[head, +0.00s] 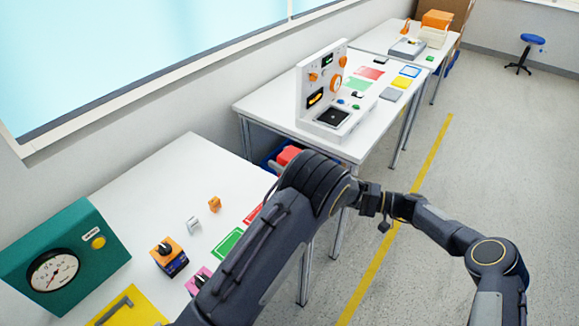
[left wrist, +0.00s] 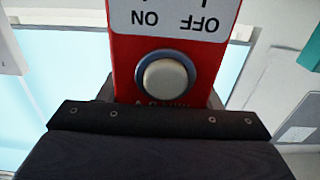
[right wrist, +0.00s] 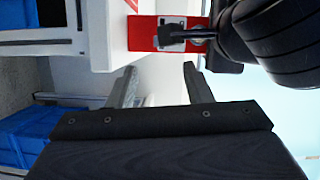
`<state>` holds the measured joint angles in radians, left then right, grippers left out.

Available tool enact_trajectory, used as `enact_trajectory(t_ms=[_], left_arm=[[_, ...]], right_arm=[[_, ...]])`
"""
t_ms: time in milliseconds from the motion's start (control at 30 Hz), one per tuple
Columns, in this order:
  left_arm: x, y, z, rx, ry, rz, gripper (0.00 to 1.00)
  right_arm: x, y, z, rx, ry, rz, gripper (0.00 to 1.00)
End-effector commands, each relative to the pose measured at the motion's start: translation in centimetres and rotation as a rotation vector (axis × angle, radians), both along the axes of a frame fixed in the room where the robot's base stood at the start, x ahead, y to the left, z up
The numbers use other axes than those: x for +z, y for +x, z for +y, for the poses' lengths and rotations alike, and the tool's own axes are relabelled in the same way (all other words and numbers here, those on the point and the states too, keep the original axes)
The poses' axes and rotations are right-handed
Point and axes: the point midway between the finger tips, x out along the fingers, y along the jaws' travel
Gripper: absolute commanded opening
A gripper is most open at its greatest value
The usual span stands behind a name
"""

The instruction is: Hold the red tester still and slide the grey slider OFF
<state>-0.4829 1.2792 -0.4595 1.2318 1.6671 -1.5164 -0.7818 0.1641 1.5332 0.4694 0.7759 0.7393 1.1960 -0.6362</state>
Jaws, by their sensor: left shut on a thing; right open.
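The red tester (left wrist: 125,60) is gripped by my left gripper (left wrist: 160,98). The left wrist view shows its face close up, with a round grey knob (left wrist: 165,77) and a white ON/OFF label (left wrist: 172,17) appearing upside down. In the head view the red tester (head: 288,154) peeks out behind my left arm, held off the table. In the right wrist view the red tester (right wrist: 142,33) lies beyond my right gripper (right wrist: 160,78), which is open and empty, its tips apart from the tester. A small grey part on the tester (right wrist: 170,38) shows there; I cannot tell the slider's position.
The near white table (head: 150,190) carries a teal gauge box (head: 75,262), an orange-topped device (head: 168,254) and coloured mats. A second table (head: 262,103) holds a white panel (head: 318,88). Blue bins (right wrist: 40,138) stand below. My left arm hides the space around the tester.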

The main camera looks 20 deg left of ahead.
Motion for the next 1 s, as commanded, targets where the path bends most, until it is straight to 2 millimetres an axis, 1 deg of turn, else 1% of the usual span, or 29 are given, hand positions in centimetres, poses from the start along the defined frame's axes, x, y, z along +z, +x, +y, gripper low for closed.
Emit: enact_trajectory(t_ms=[133,233,300,367,433,533,600,700,767,867,967,1000], left_arm=[[0.0,0.0,0.0,-0.001,-0.001,0.001,0.25],[0.0,0.0,0.0,-0.001,-0.001,0.001,0.25],[0.0,0.0,0.0,-0.001,-0.001,0.001,0.25],[-0.1,0.0,0.0,-0.001,-0.001,0.001,0.25],[-0.1,0.0,0.0,-0.001,-0.001,0.001,0.25],[-0.1,0.0,0.0,-0.001,-0.001,0.001,0.25],[0.0,0.0,0.0,-0.001,-0.001,0.001,0.25],[0.0,0.0,0.0,-0.001,-0.001,0.001,0.25],[-0.1,0.0,0.0,-0.001,-0.001,0.001,0.25],[-0.1,0.0,0.0,-0.001,-0.001,0.001,0.25],[-0.1,0.0,0.0,-0.001,-0.001,0.001,0.25],[-0.1,0.0,0.0,-0.001,-0.001,0.001,0.25]], right_arm=[[-0.6,1.0,0.8,-0.093,-0.081,0.132,0.45],[-1.7,2.4,1.2,-0.233,-0.169,0.303,0.45],[-3.0,3.0,1.3,-0.357,-0.236,0.433,0.45],[-4.6,3.2,1.3,-0.463,-0.295,0.522,0.45],[-6.8,2.8,1.2,-0.573,-0.365,0.585,0.45],[-9.9,1.4,1.2,-0.709,-0.461,0.603,0.45],[-11.5,0.4,1.1,-0.797,-0.509,0.586,0.45],[-12.8,-0.9,0.9,-0.920,-0.544,0.536,0.45],[-13.0,-1.6,0.7,-0.990,-0.540,0.497,0.45],[-12.4,-2.9,0.7,-1.092,-0.497,0.426,0.45],[-10.8,-4.4,0.9,-1.174,-0.406,0.354,0.45],[-9.9,-5.1,1.1,-1.197,-0.359,0.324,0.45]])
